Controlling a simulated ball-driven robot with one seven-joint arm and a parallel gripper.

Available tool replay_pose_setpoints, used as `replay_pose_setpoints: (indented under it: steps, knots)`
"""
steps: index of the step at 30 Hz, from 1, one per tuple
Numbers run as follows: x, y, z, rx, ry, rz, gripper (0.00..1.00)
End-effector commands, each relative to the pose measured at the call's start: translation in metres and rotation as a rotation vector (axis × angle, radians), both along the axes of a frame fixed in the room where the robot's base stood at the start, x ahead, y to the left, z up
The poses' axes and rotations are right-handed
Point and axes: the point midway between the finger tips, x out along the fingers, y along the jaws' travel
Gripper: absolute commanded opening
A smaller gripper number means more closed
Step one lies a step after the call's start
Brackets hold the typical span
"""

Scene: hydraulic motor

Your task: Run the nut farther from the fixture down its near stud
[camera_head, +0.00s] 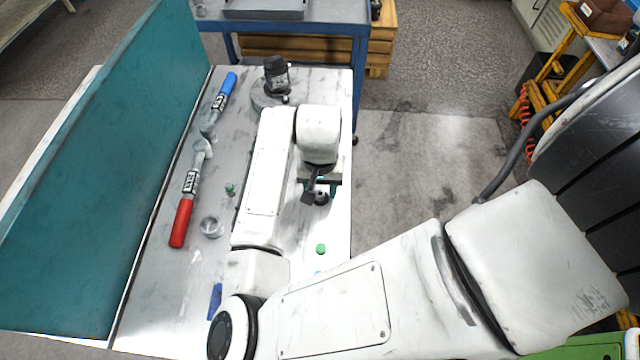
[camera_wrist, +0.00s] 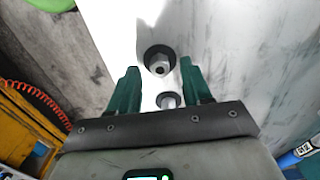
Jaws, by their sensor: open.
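A silvery hex nut in a dark round collar (camera_wrist: 158,62) is on the pale tabletop in the wrist view, just beyond my fingertips. A second nut-like piece (camera_wrist: 168,100) is nearer to me, between the fingers and partly hidden by my gripper body. My gripper (camera_wrist: 160,82) is open, with one green finger on each side and no contact visible. In the head view my gripper (camera_head: 320,182) hangs over the table's right side, above a small dark round piece (camera_head: 321,198). The dark motor-like fixture (camera_head: 277,75) stands on a round base at the far end. I cannot make out its studs.
A blue-handled tool (camera_head: 222,95) and a red-handled tool (camera_head: 184,212) lie left on the table. A metal ring (camera_head: 211,227) and green pieces (camera_head: 320,249) lie nearby. A teal panel (camera_head: 95,180) walls the left side. My arm covers the table's middle.

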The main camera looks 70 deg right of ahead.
Motion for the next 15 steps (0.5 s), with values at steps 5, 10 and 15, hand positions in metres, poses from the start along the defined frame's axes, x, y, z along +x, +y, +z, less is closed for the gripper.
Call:
replay_pose_setpoints:
  steps: [5, 10, 15]
  knots:
    - [0.0003, 0.0, -0.0135, -0.001, 0.0, 0.0, 0.49]
    - [0.0004, 0.0, -0.0145, -0.001, -0.001, 0.0, 0.49]
    - [0.0003, -0.0001, -0.0142, -0.001, -0.001, 0.0, 0.49]
